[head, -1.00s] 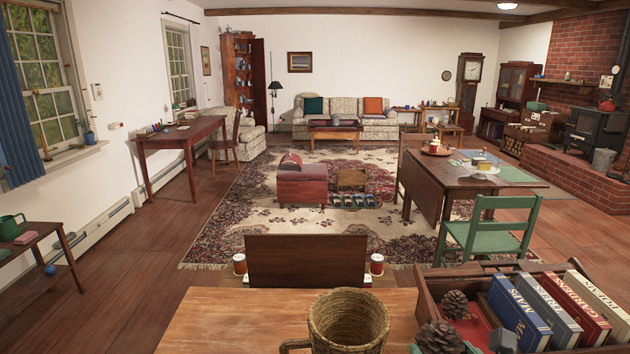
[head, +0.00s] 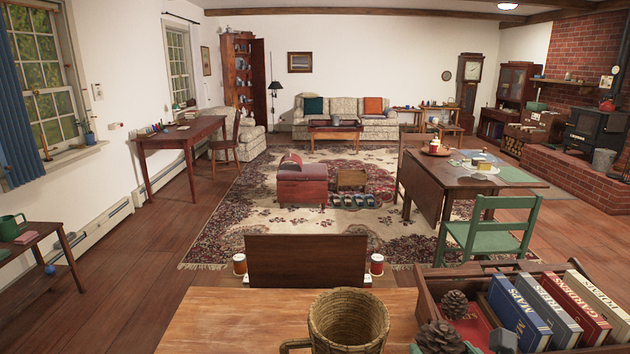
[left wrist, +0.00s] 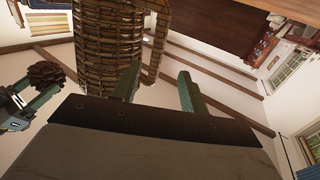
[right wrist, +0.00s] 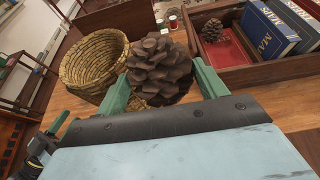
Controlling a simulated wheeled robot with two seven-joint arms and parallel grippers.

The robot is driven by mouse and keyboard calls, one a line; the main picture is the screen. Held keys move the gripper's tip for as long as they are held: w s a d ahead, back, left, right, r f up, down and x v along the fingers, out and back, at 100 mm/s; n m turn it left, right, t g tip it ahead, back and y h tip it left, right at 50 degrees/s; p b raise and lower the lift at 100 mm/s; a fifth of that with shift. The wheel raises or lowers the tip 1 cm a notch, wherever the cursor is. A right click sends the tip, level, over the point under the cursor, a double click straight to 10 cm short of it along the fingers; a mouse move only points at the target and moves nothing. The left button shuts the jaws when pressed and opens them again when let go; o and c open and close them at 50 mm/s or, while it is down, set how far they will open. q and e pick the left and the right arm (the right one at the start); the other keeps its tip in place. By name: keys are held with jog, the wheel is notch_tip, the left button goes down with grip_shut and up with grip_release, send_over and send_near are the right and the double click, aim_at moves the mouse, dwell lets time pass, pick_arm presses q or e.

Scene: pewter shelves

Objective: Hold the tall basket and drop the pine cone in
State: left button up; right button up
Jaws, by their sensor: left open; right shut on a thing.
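The tall woven basket (head: 348,318) stands at the front of the wooden table, its open mouth up and its handle on the left. My left gripper (left wrist: 159,70) is open beside the basket (left wrist: 105,35); the handle (left wrist: 158,40) is close to its fingertips, and I cannot tell whether it lies between them. The left gripper is out of the head view. My right gripper (right wrist: 160,78) is shut on a brown pine cone (right wrist: 158,62), right of the basket (right wrist: 92,60) and apart from it. This pine cone (head: 438,337) also shows in the head view.
Bare tabletop (head: 230,325) lies left of the basket. A dark wooden panel (head: 306,260) stands behind the table.

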pick_arm(q)
jog(key=shift+x, duration=4.35)
grip_shut()
